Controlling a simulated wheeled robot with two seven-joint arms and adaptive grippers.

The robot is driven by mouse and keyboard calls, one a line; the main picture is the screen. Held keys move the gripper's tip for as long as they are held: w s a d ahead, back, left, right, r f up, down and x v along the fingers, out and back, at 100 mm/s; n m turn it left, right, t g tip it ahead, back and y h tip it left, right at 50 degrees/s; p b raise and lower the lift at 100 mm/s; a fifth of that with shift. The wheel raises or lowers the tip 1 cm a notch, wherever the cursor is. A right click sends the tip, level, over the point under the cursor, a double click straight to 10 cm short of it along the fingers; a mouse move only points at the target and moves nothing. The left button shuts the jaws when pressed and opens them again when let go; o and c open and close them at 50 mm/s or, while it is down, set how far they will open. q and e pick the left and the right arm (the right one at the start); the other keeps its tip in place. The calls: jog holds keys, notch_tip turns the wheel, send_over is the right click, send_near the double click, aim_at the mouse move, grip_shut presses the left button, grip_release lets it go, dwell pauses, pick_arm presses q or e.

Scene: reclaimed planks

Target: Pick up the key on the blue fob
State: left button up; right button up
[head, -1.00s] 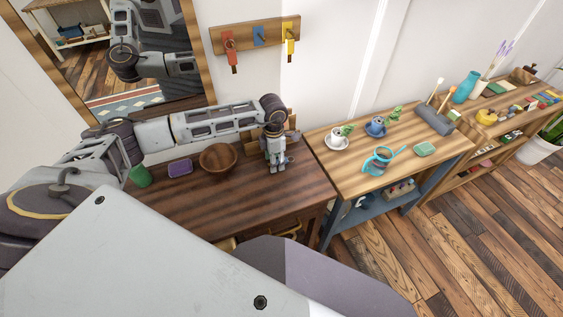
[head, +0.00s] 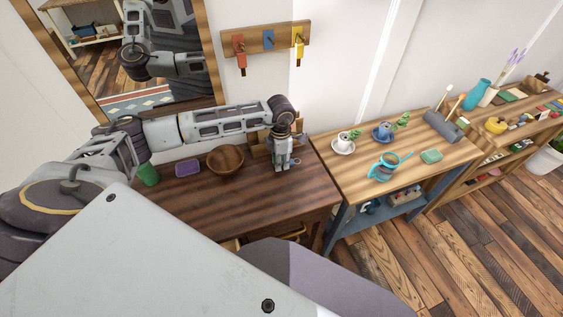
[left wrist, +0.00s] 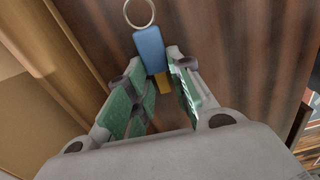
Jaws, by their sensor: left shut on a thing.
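The blue fob (left wrist: 149,48) shows in the left wrist view, with a metal ring (left wrist: 140,11) at its far end and a yellow piece (left wrist: 163,82), probably the key, at its near end. My left gripper (left wrist: 156,66) is shut on the fob, its green-padded fingers on either side. In the head view my left gripper (head: 282,167) points down over the dark table's right part, and the ring shows just right of it; the fob is mostly hidden there. I cannot tell whether it clears the tabletop. My right gripper is not in view.
A wall rack (head: 283,37) carries red, blue and yellow tags. A wooden bowl (head: 225,160), purple dish (head: 188,168) and green cup (head: 148,174) stand left of the gripper. A lighter table (head: 350,182) with cups adjoins on the right. The dark table's front (head: 235,205) is clear.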

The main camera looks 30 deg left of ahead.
pick_arm(q)
jog(key=shift+r+p, duration=0.4)
jog(key=shift+r, duration=0.45)
notch_tip(320, 180, up, 3)
jog(key=shift+f+p, duration=0.1)
jog(key=shift+p, duration=0.65)
notch_tip(320, 180, up, 5)
jog(key=shift+f+p, duration=0.1)
jog(key=shift+p, duration=1.05)
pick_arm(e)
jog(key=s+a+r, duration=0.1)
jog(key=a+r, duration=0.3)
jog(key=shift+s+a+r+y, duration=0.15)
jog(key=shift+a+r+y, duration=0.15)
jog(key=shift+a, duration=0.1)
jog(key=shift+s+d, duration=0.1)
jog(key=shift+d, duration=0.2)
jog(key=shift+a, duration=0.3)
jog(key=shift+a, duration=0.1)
